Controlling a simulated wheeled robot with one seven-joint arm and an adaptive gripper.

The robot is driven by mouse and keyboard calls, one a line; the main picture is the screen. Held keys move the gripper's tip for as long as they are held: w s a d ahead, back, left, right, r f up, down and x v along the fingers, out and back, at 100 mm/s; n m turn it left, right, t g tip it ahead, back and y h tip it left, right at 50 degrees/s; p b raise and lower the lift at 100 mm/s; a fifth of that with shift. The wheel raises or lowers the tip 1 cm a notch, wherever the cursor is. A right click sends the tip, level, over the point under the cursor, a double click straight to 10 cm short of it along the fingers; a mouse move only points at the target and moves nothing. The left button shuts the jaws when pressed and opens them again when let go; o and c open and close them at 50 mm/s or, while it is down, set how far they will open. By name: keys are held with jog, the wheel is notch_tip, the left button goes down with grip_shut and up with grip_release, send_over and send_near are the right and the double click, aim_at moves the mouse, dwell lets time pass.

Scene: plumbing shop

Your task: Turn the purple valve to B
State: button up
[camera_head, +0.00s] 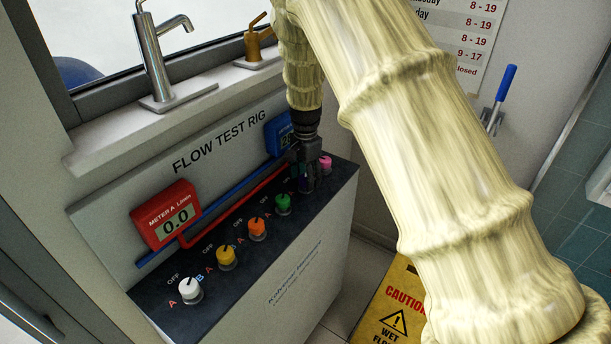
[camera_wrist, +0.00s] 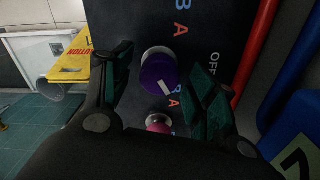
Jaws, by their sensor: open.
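The purple valve (camera_wrist: 160,73) is a round knob on a pale base, between my gripper's fingers in the wrist view. A white mark shows at the lower right of its cap, close to a blue letter that looks like B. I cannot tell exactly where it points. A red A lies above the knob and OFF to its right. My gripper (camera_wrist: 162,80) is open, with a dark green finger on each side of the knob; contact cannot be made out. In the head view my gripper (camera_head: 306,178) is over the panel and hides most of the purple valve.
On the dark panel (camera_head: 300,235) a pink valve (camera_head: 325,162) stands just beyond, and green (camera_head: 283,203), orange (camera_head: 257,229), yellow (camera_head: 226,256) and white (camera_head: 190,290) valves on the near side. Red meter A (camera_head: 165,214) reads 0.0. A yellow caution sign (camera_head: 397,300) stands on the floor.

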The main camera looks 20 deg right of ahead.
notch_tip(320, 180, up, 12)
dwell(0.6)
